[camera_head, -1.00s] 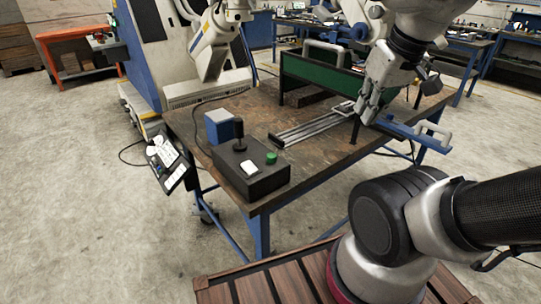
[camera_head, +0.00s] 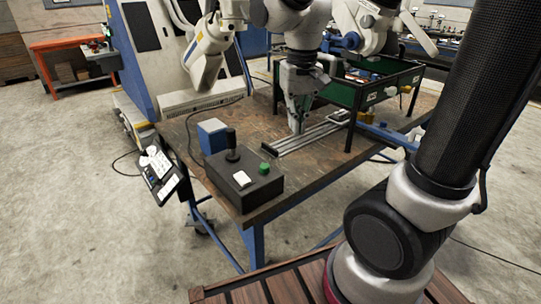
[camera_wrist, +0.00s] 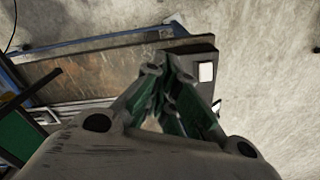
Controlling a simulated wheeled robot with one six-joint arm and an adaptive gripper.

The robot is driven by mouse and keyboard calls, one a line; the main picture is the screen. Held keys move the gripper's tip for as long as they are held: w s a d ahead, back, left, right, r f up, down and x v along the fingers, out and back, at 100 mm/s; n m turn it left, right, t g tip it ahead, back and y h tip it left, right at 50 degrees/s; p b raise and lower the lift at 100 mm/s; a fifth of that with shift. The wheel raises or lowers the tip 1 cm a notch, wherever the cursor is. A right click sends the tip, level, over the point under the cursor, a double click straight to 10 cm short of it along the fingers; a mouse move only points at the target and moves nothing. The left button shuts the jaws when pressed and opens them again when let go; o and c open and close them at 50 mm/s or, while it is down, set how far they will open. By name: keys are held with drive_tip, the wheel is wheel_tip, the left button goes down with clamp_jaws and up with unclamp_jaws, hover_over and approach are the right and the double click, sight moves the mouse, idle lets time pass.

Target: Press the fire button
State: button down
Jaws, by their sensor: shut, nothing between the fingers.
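A black control box (camera_head: 238,182) sits on the near corner of the workbench. On its top are a green round button (camera_head: 264,168), a white rectangular switch (camera_head: 241,178) and a black joystick (camera_head: 231,143). No label tells which one is the fire button. My gripper (camera_head: 298,131) is shut and empty, pointing down above the bench, behind and to the right of the box, apart from it. In the wrist view my gripper (camera_wrist: 166,66) covers part of the box; the white switch (camera_wrist: 206,72) shows beside the fingers, and I cannot make out the green button.
A blue box (camera_head: 212,136) stands behind the joystick. Metal rails (camera_head: 310,136) lie on the bench (camera_head: 300,172) near my gripper. A green-walled frame (camera_head: 345,92) stands at the bench's back right. A white robot arm (camera_head: 206,55) hangs at the back left.

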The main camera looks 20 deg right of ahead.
sight(265, 168)
drive_tip(key=w+a+m, duration=0.4)
drive_tip(key=w+m, duration=0.4)
drive_tip(key=m, duration=0.5)
drive_tip(key=shift+w+f, duration=0.3)
wheel_tip(265, 168, down, 14)
